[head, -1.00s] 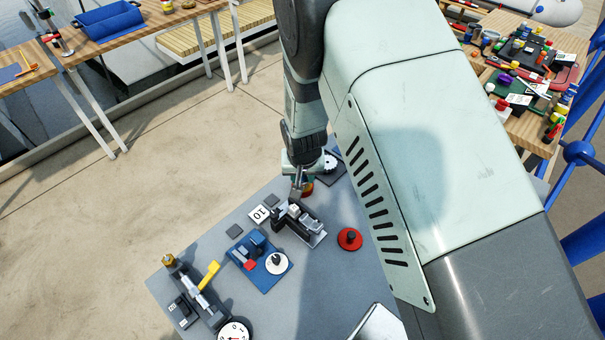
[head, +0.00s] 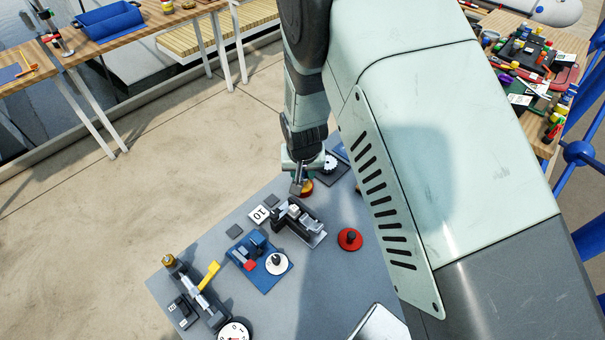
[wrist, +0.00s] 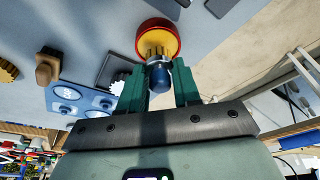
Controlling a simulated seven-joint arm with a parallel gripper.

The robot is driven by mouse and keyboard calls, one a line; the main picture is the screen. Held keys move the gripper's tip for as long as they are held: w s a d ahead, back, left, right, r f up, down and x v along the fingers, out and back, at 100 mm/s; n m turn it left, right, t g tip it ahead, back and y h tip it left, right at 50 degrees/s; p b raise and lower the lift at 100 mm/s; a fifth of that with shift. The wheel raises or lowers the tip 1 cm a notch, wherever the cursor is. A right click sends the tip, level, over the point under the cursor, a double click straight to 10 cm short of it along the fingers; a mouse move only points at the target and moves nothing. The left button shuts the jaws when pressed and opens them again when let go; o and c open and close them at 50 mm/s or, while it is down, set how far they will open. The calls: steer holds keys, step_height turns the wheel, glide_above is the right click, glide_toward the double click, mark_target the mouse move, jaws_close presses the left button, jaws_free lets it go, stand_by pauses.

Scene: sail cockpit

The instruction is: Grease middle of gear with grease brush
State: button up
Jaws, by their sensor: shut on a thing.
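My gripper (wrist: 160,88) has its green fingers closed around a dark blue handle with a ribbed yellow collar, which looks like the grease brush (wrist: 158,77). The brush stands over a round red-and-yellow pot (wrist: 157,32); whether its tip is inside the pot is hidden. In the head view, my gripper (head: 298,187) is low over the grey table beside the pot (head: 307,186). The gear (head: 329,162) sits on a dark plate just behind the gripper. It is partly hidden by a finger in the wrist view (wrist: 120,78).
A black-and-silver fixture (head: 301,221) stands close in front of the gripper. A red knob (head: 350,239) stands to its right. A blue plate (head: 265,280) with a white disc and a yellow-handled clamp (head: 209,275) are at the front left. A blue panel (wrist: 78,100) lies near the gear.

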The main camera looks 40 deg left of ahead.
steer(key=shift+r, duration=2.6)
steer(key=shift+w+d+r, duration=0.15)
steer(key=shift+w+r, duration=0.05)
steer(key=shift+w, duration=0.05)
steer(key=w+d+r+m, duration=0.2)
steer(key=w+d+r, duration=0.45)
steer(key=d, duration=0.35)
steer(key=w+d+r+m, duration=0.2)
steer(key=w+d+r, duration=0.4)
steer(key=w+d, duration=0.25)
steer(key=s+d+r+m, duration=0.1)
steer(key=d+r, duration=0.2)
steer(key=d, duration=0.6)
steer(key=s+d+r+m+h, duration=0.1)
steer(key=d+r, duration=0.3)
steer(key=d, duration=0.5)
steer(key=d+r+m+t+h, duration=0.1)
steer(key=d+r+m, duration=0.2)
steer(key=d, duration=0.6)
steer(key=shift+s+d+r, duration=0.35)
steer(key=shift+s+r, duration=0.05)
steer(key=shift+r, duration=0.35)
